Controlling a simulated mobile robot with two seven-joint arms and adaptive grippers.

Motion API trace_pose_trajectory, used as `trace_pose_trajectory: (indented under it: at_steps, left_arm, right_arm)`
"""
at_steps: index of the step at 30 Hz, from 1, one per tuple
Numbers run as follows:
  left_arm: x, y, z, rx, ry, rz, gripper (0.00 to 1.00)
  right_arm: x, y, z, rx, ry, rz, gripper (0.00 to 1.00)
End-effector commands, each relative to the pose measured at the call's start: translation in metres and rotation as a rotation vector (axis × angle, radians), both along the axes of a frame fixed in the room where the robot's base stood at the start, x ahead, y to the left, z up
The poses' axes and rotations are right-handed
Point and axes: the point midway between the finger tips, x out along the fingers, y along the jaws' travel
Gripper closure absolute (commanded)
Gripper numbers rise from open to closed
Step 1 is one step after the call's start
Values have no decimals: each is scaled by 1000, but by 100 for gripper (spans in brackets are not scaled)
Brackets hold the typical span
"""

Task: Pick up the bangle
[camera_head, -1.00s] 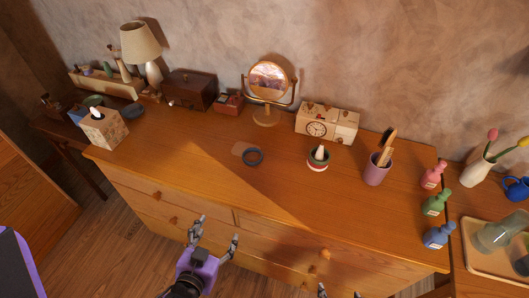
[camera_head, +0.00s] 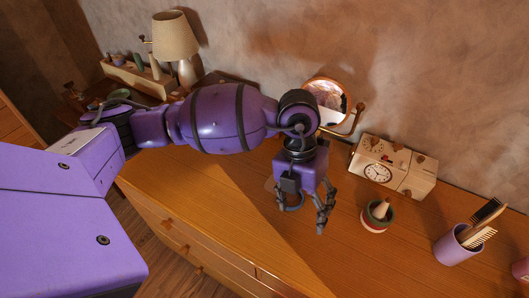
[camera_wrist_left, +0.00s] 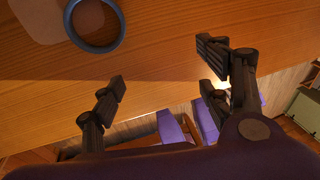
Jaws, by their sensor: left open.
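The bangle is a dark blue-grey ring lying flat on the wooden dresser top. It shows clearly at the upper left of the left wrist view (camera_wrist_left: 97,48), beside a tan flat patch. In the head view my left gripper (camera_head: 302,214) hangs over the dresser top, fingers pointing down, and largely hides the bangle (camera_head: 293,208). In the left wrist view my left gripper (camera_wrist_left: 164,68) is open, with nothing between its fingers. The bangle lies beyond the left-hand fingertip, outside the gap. My right gripper is not in view.
A round mirror (camera_head: 328,98) stands behind my gripper. To the right are a box with a clock (camera_head: 392,168), a small pot (camera_head: 377,217) and a purple cup (camera_head: 458,246) with combs. A lamp (camera_head: 176,38) stands at the back left.

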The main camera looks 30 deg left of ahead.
Motion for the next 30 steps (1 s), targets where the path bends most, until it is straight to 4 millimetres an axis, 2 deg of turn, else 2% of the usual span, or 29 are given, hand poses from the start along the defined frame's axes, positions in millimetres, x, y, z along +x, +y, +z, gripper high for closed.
trace_pose_trajectory:
  at_steps: [1, 3, 6, 14, 24, 30]
  left_arm:
    - [18, 17, 6, 78, -52, 10, 30]
    - [32, 35, 13, 157, -98, 32, 30]
    - [43, 48, 17, 212, -132, 51, 30]
    - [46, 51, -8, 221, -135, 54, 30]
    - [53, 55, -53, 217, -135, 54, 30]
    - [54, 55, -57, 216, -137, 51, 30]
  right_arm:
    - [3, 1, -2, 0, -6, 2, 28]
    - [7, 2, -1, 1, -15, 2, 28]
    - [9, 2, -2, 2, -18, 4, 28]
    - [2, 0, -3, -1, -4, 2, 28]
    - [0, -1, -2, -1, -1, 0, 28]
    - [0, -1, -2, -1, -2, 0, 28]
